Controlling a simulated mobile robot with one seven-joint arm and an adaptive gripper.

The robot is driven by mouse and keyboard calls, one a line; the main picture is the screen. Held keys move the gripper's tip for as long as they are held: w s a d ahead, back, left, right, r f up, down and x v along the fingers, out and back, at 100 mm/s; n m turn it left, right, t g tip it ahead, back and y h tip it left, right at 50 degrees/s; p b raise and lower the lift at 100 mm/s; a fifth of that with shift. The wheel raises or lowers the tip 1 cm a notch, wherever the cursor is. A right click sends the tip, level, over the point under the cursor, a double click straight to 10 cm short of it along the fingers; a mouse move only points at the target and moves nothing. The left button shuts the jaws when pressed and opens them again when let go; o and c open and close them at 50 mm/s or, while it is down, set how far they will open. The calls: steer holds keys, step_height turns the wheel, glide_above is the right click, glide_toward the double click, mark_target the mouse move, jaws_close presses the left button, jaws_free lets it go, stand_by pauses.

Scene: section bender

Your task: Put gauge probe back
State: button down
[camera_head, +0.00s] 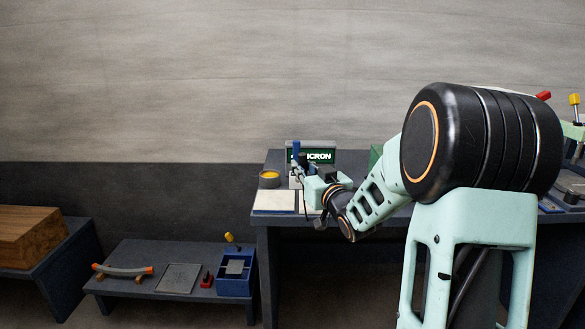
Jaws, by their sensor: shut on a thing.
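My arm reaches to the left over the dark workbench (272,228), and my gripper (298,169) is at its back left part. My gripper is small in this view, and its fingers are partly hidden by my own wrist. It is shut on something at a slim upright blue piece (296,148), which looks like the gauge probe. A pale block (294,182) shows below my gripper. I cannot tell whether the blue piece touches it.
A round tin with yellow contents (269,175) and a white sheet (274,201) lie left of my gripper. A low table (135,302) at left holds a curved bar (122,270), a grey plate (179,278) and a blue box (235,287). A wooden block (28,235) sits far left.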

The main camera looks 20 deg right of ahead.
steer(key=s+a+f+m+h, duration=0.1)
steer(key=s+a+f+h, duration=0.1)
steer(key=s+a+f, duration=0.8)
step_height(320, 180, up, 22)
steer(key=w+p, duration=0.1)
steer(key=p, duration=2.2)
steer(key=shift+w+a, duration=0.2)
steer(key=shift+w, duration=0.1)
steer(key=shift+r, duration=0.1)
steer(key=w+d+f+b, duration=0.2)
steer(key=d+f+b, duration=0.1)
steer(key=b, duration=0.4)
steer(key=w+d+f+y+b, duration=0.1)
steer(key=w+d+f+b, duration=0.2)
steer(key=f+b, duration=0.2)
steer(key=w+d+f+n+y+b, duration=0.1)
steer(key=w+d+f+b, duration=0.2)
steer(key=b, duration=0.7)
steer(key=shift+f, duration=0.4)
steer(key=shift+w+d+f+b, duration=0.15)
steer(key=shift+w+d+b, duration=0.05)
steer(key=shift+d+b, duration=0.4)
steer(key=shift+d, duration=0.15)
